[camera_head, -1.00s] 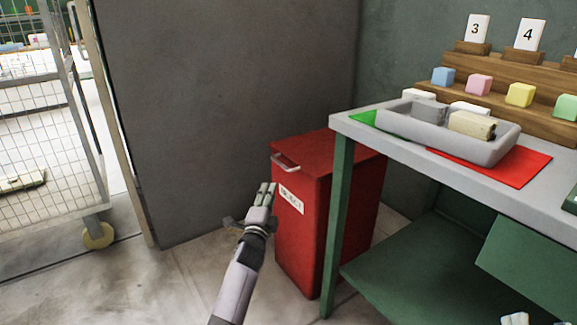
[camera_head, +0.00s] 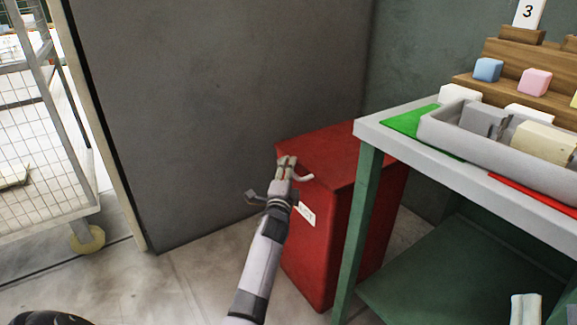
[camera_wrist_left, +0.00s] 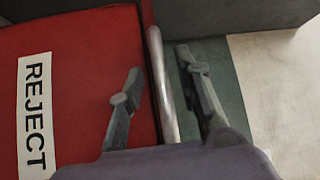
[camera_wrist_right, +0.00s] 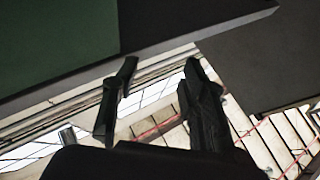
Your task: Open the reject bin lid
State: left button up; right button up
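The red reject bin (camera_head: 325,235) stands on the floor beside the table, its red lid (camera_head: 325,150) down. A pale bar handle (camera_head: 304,177) is at the lid's front edge; my left gripper hides part of it. My left gripper (camera_head: 287,161) is at this handle. In the left wrist view, the handle (camera_wrist_left: 160,85) runs between the two spread fingers of the left gripper (camera_wrist_left: 160,78), with gaps visible on both sides. The REJECT label (camera_wrist_left: 35,115) shows there too. My right gripper (camera_wrist_right: 155,82) is open and empty in the right wrist view.
The table (camera_head: 372,130) stands close on the bin's right, its green leg (camera_head: 357,230) in front of the bin's side. A grey tray (camera_head: 440,130) with foam blocks is on it. A dark panel (camera_head: 215,110) stands behind the bin. A wire cage trolley (camera_head: 40,150) is at the left.

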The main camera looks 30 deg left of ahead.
pick_arm(q)
jog(key=shift+s+d+r, duration=0.1)
jog(key=shift+r, duration=0.05)
jog(key=shift+c, duration=0.5)
grip_shut()
